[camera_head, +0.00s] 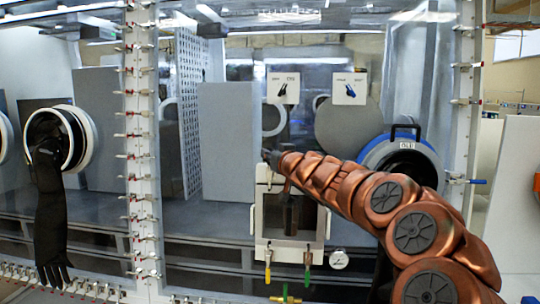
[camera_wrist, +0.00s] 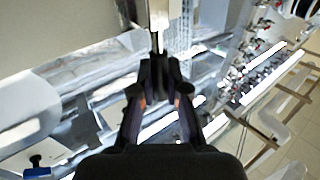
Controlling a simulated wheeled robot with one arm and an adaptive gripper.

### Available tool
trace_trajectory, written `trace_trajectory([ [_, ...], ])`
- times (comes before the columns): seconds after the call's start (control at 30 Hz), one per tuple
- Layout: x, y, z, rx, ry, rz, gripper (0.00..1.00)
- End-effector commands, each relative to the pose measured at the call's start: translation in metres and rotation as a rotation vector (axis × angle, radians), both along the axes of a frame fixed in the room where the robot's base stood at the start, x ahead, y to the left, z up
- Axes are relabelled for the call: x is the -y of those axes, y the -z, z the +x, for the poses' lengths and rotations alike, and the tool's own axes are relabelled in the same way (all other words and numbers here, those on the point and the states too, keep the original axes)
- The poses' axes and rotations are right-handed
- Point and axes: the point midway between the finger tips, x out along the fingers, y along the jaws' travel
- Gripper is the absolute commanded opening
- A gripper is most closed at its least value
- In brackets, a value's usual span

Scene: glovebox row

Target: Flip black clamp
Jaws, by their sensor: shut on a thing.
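My gripper (camera_wrist: 159,68) is shut in the wrist view, its two black fingers meeting at the top centre. A narrow metal strip (camera_wrist: 158,41) shows just beyond the fingertips, below a pale upright bar (camera_wrist: 158,12). In the head view my copper-coloured arm reaches left, and my gripper (camera_head: 272,158) is at the top left of a small white-framed chamber (camera_head: 260,215). The fingers are shut on what seems to be the black clamp there. The clamp is mostly hidden by the fingers, so its position cannot be told.
A blue-rimmed round port (camera_head: 376,152) with a black handle is behind my arm. Two white switch boxes (camera_head: 283,88) (camera_head: 350,89) hang above. A yellow valve (camera_head: 268,257), a green valve (camera_head: 307,259) and a gauge (camera_head: 339,260) are below the chamber. A black glove (camera_head: 48,205) hangs left.

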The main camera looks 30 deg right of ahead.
Motion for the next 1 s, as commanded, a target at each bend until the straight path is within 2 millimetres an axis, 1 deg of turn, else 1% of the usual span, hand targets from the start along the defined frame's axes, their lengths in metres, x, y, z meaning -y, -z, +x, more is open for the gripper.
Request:
trace_trajectory([
  [0.47,-0.002,0.006,-0.003,0.046,0.000,-0.039,0.00],
  [0.73,-0.006,0.010,-0.007,0.123,0.002,-0.107,0.00],
  [1.0,-0.010,0.009,-0.012,0.213,0.002,-0.184,0.00],
])
